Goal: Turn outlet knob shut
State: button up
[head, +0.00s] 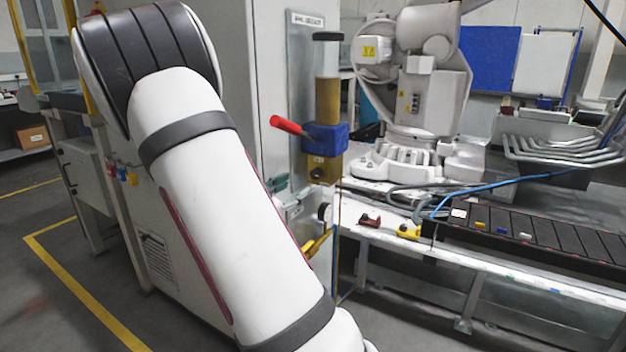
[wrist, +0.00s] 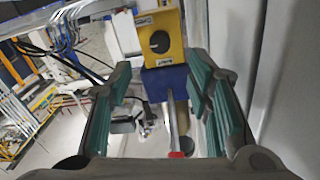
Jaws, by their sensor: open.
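A round dark knob (wrist: 159,42) sits on the face of a yellow block (wrist: 175,27) in the wrist view, with small labels around it. In the head view the knob (head: 317,173) is a small dark spot on the block below a blue valve body (head: 335,138). A lever with a red grip (head: 289,125) sticks out of the blue body; its red end (wrist: 180,154) also shows in the wrist view. My gripper (wrist: 160,92) is open and empty, its green pads either side of the blue body's picture area, apart from the knob. In the head view my arm hides it.
A clear-topped cylinder (head: 327,60) stands above the blue body, beside a grey cabinet (head: 270,60). A white robot arm (head: 425,80) stands behind on a bench. Black trays (head: 540,235) lie at right. Open floor (head: 60,290) is at left.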

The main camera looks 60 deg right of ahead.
aim_at(314, 175)
jog(key=d+b, duration=0.2)
jog(key=d, duration=0.7)
jog(key=shift+w+d, duration=0.15)
jog(key=shift+d, duration=0.15)
grip_shut()
